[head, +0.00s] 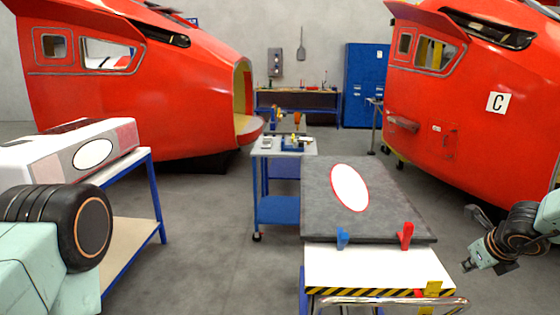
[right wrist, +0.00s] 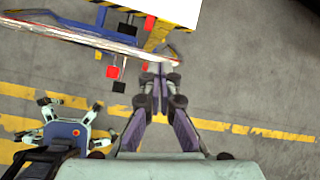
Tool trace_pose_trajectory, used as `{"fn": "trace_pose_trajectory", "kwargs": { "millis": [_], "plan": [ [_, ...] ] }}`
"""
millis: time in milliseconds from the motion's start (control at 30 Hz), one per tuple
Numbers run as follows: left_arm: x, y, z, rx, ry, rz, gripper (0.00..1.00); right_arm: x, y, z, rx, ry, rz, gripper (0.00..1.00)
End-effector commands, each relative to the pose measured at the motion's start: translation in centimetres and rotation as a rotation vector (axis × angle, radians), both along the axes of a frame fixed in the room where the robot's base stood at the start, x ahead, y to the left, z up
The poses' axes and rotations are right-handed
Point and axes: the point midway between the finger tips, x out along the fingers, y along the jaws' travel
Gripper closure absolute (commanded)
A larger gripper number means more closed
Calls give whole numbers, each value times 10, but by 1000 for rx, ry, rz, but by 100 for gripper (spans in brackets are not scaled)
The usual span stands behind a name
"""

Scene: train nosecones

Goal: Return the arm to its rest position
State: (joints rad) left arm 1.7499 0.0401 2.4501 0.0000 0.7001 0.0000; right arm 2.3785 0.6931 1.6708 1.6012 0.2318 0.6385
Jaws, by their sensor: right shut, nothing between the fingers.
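My right arm comes in from the right edge of the head view. Its right gripper (head: 468,265) hangs in free air to the right of the white-topped cart, apart from it. In the right wrist view the fingers of the right gripper (right wrist: 160,72) are shut with nothing between them, above the grey floor. My left arm shows at the lower left of the head view as a pale green link and a dark round joint. Its gripper is out of view.
A cart (head: 375,268) with a dark slanted panel (head: 395,195) stands front centre. A side table (head: 137,230) holds a white and red part (head: 60,155) at left. A small blue cart (head: 282,210) stands behind. Two red nosecones (head: 140,110) (head: 460,130) flank the room.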

Motion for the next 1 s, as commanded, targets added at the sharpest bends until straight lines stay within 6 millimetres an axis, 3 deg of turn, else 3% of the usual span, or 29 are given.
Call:
{"fn": "trace_pose_trajectory", "kwargs": {
  "millis": [200,333,700,1000],
  "plan": [
    [0,0,-3,0,0,0,60,-22,11,-20,-237,108,290,100],
    [0,0,-16,0,0,0,60,-45,26,-53,-431,207,554,100],
    [0,0,-94,0,0,0,60,-137,103,-209,-965,434,1578,100],
    [0,0,-156,0,0,0,60,-229,173,-319,-1091,371,2238,100]
  ]
}}
